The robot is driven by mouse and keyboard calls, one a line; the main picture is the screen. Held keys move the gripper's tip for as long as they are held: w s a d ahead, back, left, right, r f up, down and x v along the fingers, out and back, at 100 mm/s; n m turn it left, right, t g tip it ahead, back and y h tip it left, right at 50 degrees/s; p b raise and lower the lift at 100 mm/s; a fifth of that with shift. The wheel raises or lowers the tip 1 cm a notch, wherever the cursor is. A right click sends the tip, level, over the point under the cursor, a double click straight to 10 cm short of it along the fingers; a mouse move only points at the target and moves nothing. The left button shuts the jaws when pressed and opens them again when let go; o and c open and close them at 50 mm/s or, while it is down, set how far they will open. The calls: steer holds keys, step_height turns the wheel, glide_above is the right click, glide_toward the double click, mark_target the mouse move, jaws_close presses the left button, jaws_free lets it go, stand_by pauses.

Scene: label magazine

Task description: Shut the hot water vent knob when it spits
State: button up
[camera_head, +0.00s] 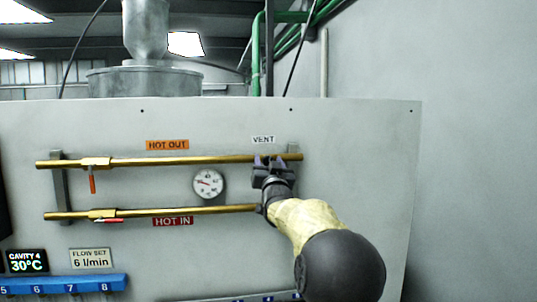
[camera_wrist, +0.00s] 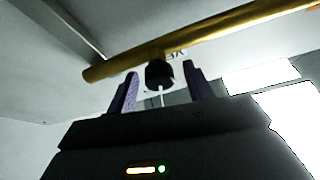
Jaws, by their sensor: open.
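The black vent knob (camera_wrist: 159,74) hangs below the brass hot-out pipe (camera_wrist: 215,38) in the wrist view. A thin whitish streak (camera_wrist: 161,98) runs down from it, looking like a fine jet. My gripper (camera_head: 268,161) is open at the right end of that pipe, under the VENT label (camera_head: 263,139). Its two purple fingers stand on either side of the knob in the wrist view, with visible gaps, apart from it. In the head view my gripper hides the knob.
The brass hot-in pipe (camera_head: 180,211) runs below. The upper red lever (camera_head: 92,183) hangs down; the lower red lever (camera_head: 108,220) lies along its pipe. A round gauge (camera_head: 208,184) sits left of my gripper. A display (camera_head: 26,261) reads 30°C. The panel's right side is clear.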

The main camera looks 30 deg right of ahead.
steer(key=shift+w+d+r, duration=0.1)
steer(key=shift+w+r, duration=0.05)
steer(key=shift+w, duration=0.1)
steer(key=c, duration=1)
steer(key=shift+o, duration=0.2)
steer(key=shift+f+n+y+b, duration=0.2)
steer(key=shift+n+y+b, duration=0.2)
steer(key=shift+b, duration=0.35)
steer(key=shift+n+t+y+b, duration=0.3)
steer(key=shift+n+b, duration=0.5)
steer(key=shift+b, duration=0.25)
steer(key=shift+r+n+y+b, duration=0.2)
steer(key=shift+n+y+b, duration=0.5)
steer(key=shift+n, duration=0.9)
